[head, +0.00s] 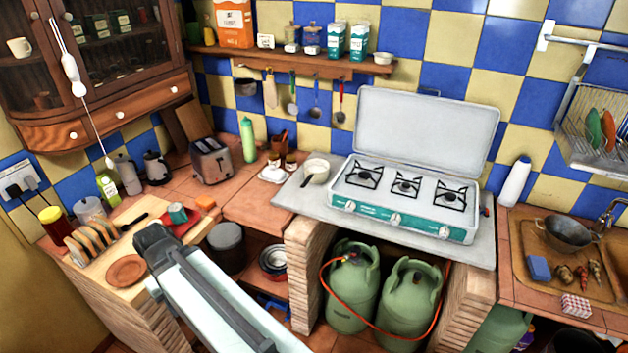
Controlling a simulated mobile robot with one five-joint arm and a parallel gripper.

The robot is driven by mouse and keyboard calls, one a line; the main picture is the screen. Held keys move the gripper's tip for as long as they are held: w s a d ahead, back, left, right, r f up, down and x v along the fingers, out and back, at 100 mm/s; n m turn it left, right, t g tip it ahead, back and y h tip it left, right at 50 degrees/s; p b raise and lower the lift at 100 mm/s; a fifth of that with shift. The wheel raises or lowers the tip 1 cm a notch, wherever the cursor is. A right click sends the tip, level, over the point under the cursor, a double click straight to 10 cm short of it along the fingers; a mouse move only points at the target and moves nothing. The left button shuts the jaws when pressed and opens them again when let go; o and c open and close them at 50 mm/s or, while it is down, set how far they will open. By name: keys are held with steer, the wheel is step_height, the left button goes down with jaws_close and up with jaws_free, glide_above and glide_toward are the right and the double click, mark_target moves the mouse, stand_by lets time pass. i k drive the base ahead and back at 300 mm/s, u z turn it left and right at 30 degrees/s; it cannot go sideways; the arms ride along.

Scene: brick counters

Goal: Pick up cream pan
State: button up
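The cream pan (316,167) is a small, light-coloured saucepan with a dark handle pointing to the lower left. It stands upright on the grey slab, just left of the gas stove. Nothing is touching it from above. My arm, white and dark grey, reaches up from the bottom of the head view to the wooden counter at lower left, well short of the pan. I see no gripper fingers in this view, so whether the gripper is open or shut is not shown.
The gas stove (404,198) with its raised lid stands right of the pan. A toaster (211,160), a green bottle (248,140) and jars stand to the left. Utensils hang from a shelf above. Green gas cylinders (406,300) stand below. A sink with a dark wok (567,233) is at right.

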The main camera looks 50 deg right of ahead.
mark_target(317, 171)
steer(key=z, duration=0.1)
steer(key=i, duration=0.95)
steer(key=u, duration=0.1)
